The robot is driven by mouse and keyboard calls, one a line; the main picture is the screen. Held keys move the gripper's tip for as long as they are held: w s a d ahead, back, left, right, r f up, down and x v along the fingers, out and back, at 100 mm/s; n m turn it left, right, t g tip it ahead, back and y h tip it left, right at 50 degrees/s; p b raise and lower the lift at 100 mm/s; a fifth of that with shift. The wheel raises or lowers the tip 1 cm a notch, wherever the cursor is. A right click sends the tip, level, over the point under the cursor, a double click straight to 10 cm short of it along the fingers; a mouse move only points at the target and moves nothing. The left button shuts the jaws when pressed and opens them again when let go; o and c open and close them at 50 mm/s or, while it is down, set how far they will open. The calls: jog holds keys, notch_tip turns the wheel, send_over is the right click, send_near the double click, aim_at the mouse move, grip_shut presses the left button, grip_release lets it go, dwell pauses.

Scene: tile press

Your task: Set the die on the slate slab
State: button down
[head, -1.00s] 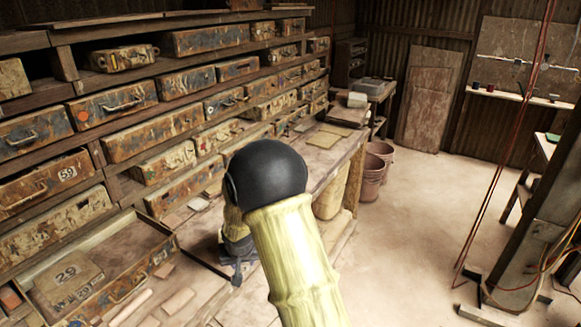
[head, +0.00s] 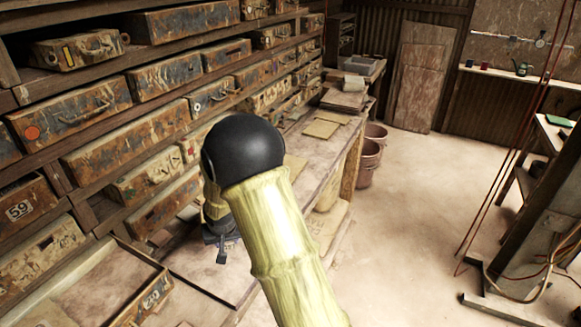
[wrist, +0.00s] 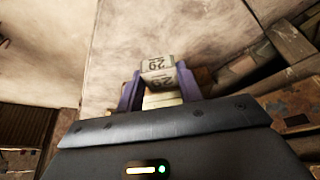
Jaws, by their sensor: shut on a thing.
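The die (wrist: 159,74) is a small pale block marked 29, seen in the wrist view. My gripper (wrist: 158,92) is shut on it, with one purple finger on each side. In the head view my gripper (head: 221,250) hangs low over the near part of the bench, partly hidden behind my arm, and the die is too small to make out there. I cannot tell for sure which thing is the slate slab; a flat grey-brown slab (head: 343,100) lies toward the far end of the bench.
The bench (head: 210,268) runs along the shelves of worn drawers (head: 72,108) on the left. Flat tan sheets (head: 321,129) lie farther along it. An open drawer (head: 150,297) juts out at lower left. Bins (head: 370,165) stand beyond the bench.

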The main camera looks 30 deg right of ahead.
jog(key=shift+s+r, duration=0.1)
jog(key=shift+r, duration=0.05)
jog(key=shift+f+p, duration=0.3)
jog(key=shift+f, duration=2.65)
jog(key=shift+f+p, duration=0.3)
jog(key=shift+f, duration=1.8)
jog(key=c, duration=0.9)
grip_release()
